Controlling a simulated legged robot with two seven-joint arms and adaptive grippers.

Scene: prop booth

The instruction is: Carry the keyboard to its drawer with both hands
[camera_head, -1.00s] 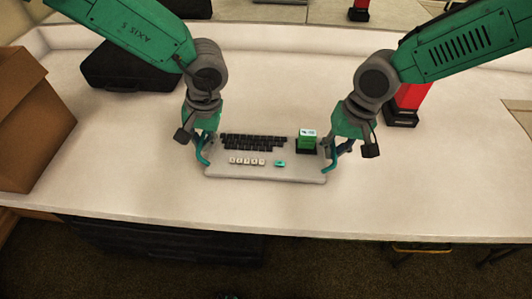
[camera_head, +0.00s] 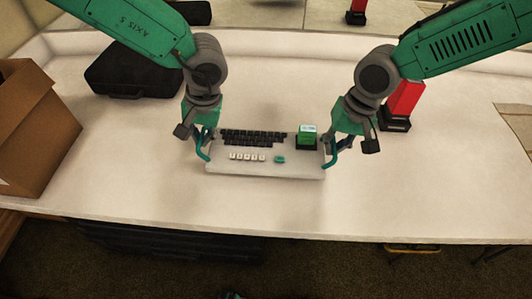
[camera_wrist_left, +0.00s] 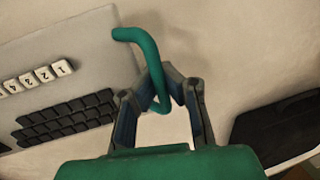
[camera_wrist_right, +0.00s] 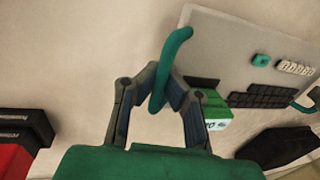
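The pale grey keyboard (camera_head: 265,171) is level over the white table, with black keys, a row of white keys, a teal key and a green block at its right end. I cannot tell whether it touches the table. Teal loop handles stand at both ends. My left gripper (camera_head: 205,148) is shut on the left handle (camera_wrist_left: 140,42). My right gripper (camera_head: 335,146) is shut on the right handle (camera_wrist_right: 176,45). In both wrist views the fingertips meet around the handle. A dark ribbed front (camera_head: 170,240) shows under the table edge; I cannot tell whether it is the drawer.
An open cardboard box (camera_head: 35,130) stands at the left and a black case (camera_head: 133,70) at the back left. A red and black post (camera_head: 402,102) stands behind my right gripper. The table (camera_head: 300,212) in front of the keyboard is clear. A yellow-topped stool (camera_head: 412,247) is below.

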